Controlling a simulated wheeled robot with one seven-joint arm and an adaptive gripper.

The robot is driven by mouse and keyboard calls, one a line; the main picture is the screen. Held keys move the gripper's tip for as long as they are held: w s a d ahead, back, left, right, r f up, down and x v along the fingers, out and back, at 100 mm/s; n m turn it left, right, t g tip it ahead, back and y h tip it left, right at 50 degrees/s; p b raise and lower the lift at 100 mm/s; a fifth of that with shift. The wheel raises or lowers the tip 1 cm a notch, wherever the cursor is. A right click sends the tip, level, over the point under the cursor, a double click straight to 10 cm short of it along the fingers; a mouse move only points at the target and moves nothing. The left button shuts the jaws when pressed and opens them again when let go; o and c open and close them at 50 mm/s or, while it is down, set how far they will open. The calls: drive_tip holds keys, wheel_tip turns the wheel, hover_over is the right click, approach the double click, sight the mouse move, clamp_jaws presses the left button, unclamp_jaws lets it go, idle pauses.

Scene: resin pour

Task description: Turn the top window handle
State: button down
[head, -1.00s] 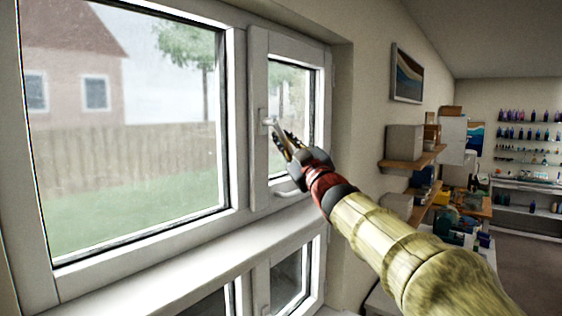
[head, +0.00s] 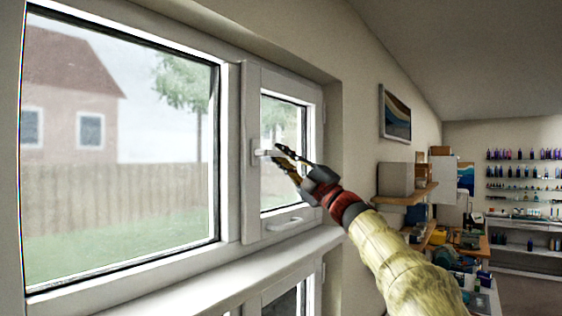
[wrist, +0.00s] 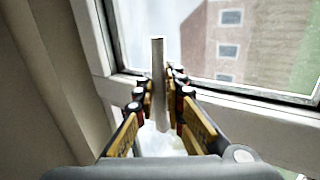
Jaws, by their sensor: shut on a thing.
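The top window handle (head: 263,154) is a white lever on the left frame of the small window sash (head: 252,200). In the head view its lever points sideways to the right. My gripper (head: 278,154) comes from the right and its fingers are around the lever. In the wrist view the handle (wrist: 158,80) is a pale bar between the two rows of finger pads of my gripper (wrist: 160,95). The fingers are shut on it. They hide part of the lever in the head view.
A white curved pull (head: 285,224) sits low on the same sash. A white sill (head: 190,290) runs beneath, with a lower window (head: 285,300) under it. A large fixed window (head: 130,150) is at left. Shelves with boxes (head: 397,179) stand at right.

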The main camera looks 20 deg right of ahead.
drive_tip(key=shift+r+n+g+y, duration=0.1)
drive_tip(key=shift+n+g+y, duration=0.3)
drive_tip(key=shift+n+y, duration=0.2)
drive_tip(key=c, duration=2.1)
unclamp_jaws()
drive_tip(key=shift+c, duration=0.2)
drive_tip(key=v, duration=1.2)
